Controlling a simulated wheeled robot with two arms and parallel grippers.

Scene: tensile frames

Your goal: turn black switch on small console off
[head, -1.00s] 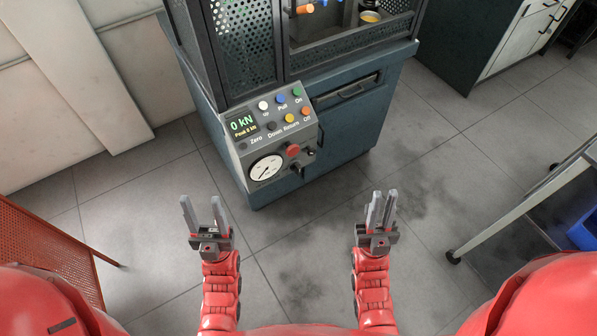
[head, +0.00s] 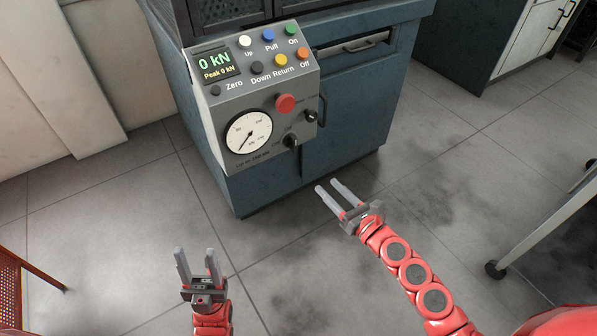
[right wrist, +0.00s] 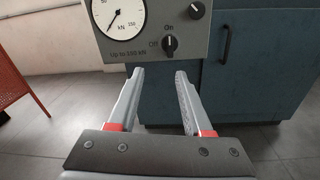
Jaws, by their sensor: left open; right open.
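The small grey console (head: 262,95) is fixed to the front of the blue cabinet. Its black switch (head: 290,141) is at the lower right of the face, beside the round dial. In the right wrist view the switch (right wrist: 170,44) has "On" above it and "Off" to its left; its grip looks roughly upright, toward "On". My right gripper (head: 327,185) is open and empty, in front of and below the switch, apart from it. In the right wrist view its fingertips (right wrist: 159,72) lie just below the switch. My left gripper (head: 196,252) is open and empty, low at the left.
A second black knob (head: 311,116) and a red button (head: 285,103) sit above the switch. Coloured buttons and a display (head: 216,64) reading 0 kN are higher up. A cart leg (head: 540,232) stands at the right, an orange-red mesh panel (head: 12,290) at the left. Floor between is clear.

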